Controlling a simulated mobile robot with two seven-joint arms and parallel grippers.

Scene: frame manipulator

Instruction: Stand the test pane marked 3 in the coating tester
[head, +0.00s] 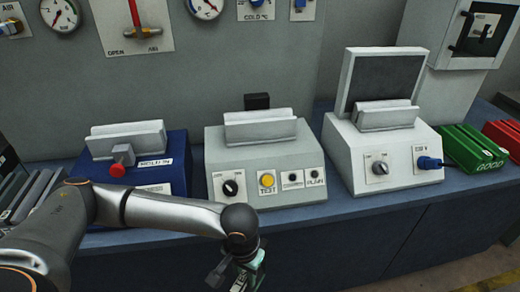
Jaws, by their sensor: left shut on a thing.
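My left gripper (238,266) is low in the head view, in front of the bench edge. It is shut on a pale green pane (262,257), of which only a small part shows; a label on it is cut off and no number can be read. The grey tester (218,160) with a yellow TEST button stands behind and above the gripper, apart from it. A pale upright holder (259,127) on its top shows no pane, and a black block sits behind it. My right gripper is not in view.
A blue device (180,172) with a red-tipped lever stands left. A white device (345,152) with a framed dark panel stands right. A green rack (470,150) marked GOOD and a red rack (503,136) are far right. A dark slotted rack (38,190) is far left.

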